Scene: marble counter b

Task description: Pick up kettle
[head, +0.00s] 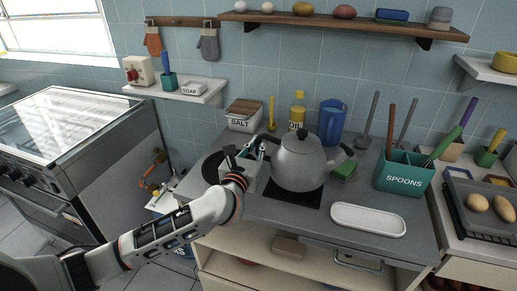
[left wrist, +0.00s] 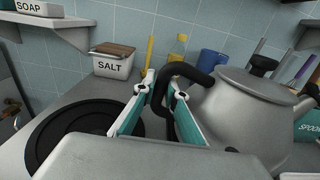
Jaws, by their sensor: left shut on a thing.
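The grey kettle (head: 298,162) with a black handle and black lid knob stands on a black square plate (head: 290,196) on the counter in the head view. It fills the right side of the left wrist view (left wrist: 245,112). My left gripper (head: 258,150) reaches in from the left at the kettle's handle. In the left wrist view, its teal-lined fingers (left wrist: 166,98) are on either side of the black handle (left wrist: 176,76), shut on it. The kettle looks upright; its base is partly hidden in the wrist view. My right gripper is not in view.
A salt box (head: 243,115), yellow oil bottle (head: 297,110) and blue jug (head: 331,122) stand behind the kettle. A green sponge (head: 345,171), white tray (head: 368,219) and teal spoons holder (head: 404,174) are to its right. A black round plate (left wrist: 80,130) lies left of the gripper.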

